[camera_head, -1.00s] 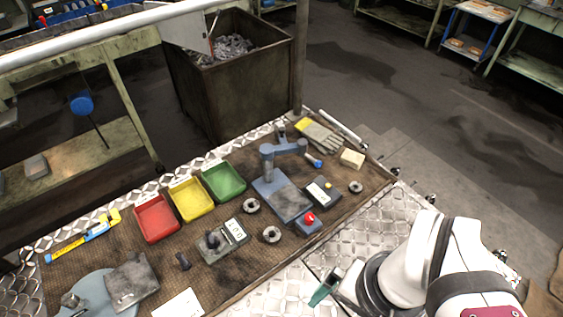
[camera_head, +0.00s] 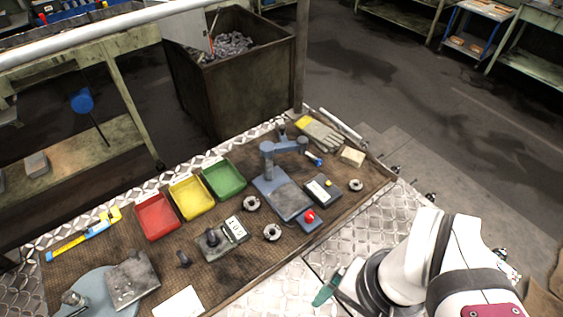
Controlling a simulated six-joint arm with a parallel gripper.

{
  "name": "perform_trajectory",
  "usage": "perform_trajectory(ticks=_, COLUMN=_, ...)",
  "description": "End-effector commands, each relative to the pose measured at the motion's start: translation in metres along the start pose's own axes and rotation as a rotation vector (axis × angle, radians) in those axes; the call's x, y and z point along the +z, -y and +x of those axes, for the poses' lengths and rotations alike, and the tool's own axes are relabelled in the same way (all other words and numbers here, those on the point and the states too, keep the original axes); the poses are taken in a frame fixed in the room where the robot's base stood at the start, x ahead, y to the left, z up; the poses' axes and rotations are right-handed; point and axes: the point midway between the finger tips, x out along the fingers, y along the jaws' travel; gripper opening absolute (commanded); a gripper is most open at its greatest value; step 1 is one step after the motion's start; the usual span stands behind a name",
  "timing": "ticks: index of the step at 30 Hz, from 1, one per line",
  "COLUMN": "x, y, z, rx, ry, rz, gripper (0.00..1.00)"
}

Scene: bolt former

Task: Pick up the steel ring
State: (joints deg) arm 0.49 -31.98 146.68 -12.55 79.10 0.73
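Three steel rings lie on the brown mat of the bench. One ring (camera_head: 251,203) is below the green tray, a second ring (camera_head: 271,232) is lower right of it, and a third ring (camera_head: 355,185) is near the right edge. All look flat and uncovered. My white arm stands at the lower right. A dark green piece at its end, apparently a finger of my gripper (camera_head: 328,287), is over the metal plate in front of the mat, apart from all rings. The gap between the fingers cannot be made out.
Red (camera_head: 157,216), yellow (camera_head: 191,198) and green (camera_head: 224,180) trays stand at the back. A grey-blue press (camera_head: 284,195) and a box with a red button (camera_head: 309,218) stand among the rings. A gauge block (camera_head: 222,241) is left of the middle ring. A glove (camera_head: 320,134) lies at the far end.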

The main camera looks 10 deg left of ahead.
Motion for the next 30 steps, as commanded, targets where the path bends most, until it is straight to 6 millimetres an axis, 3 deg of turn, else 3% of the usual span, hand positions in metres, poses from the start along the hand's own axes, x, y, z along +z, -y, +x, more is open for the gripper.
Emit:
perform_trajectory(ticks=2, x=0.0, y=0.0, z=0.0, rx=0.0, ry=0.0, rz=0.0, gripper=0.69)
perform_trajectory(ticks=11, x=-0.006, y=0.005, z=-0.002, rx=0.006, ry=0.0, rz=-0.039, gripper=0.69)
perform_trajectory(ticks=14, x=-0.041, y=0.037, z=-0.01, rx=0.042, ry=0.004, rz=-0.281, gripper=0.69)
perform_trajectory(ticks=16, x=-0.076, y=0.078, z=-0.006, rx=0.078, ry=0.005, rz=-0.545, gripper=0.69)
perform_trajectory(ticks=18, x=-0.104, y=0.124, z=0.008, rx=0.11, ry=0.006, rz=-0.805, gripper=0.69)
perform_trajectory(ticks=22, x=-0.13, y=0.195, z=0.048, rx=0.153, ry=0.01, rz=-1.176, gripper=0.69)
perform_trajectory(ticks=25, x=-0.136, y=0.223, z=0.068, rx=0.17, ry=0.01, rz=-1.322, gripper=0.69)
perform_trajectory(ticks=30, x=-0.138, y=0.229, z=0.076, rx=0.174, ry=0.011, rz=-1.359, gripper=0.69)
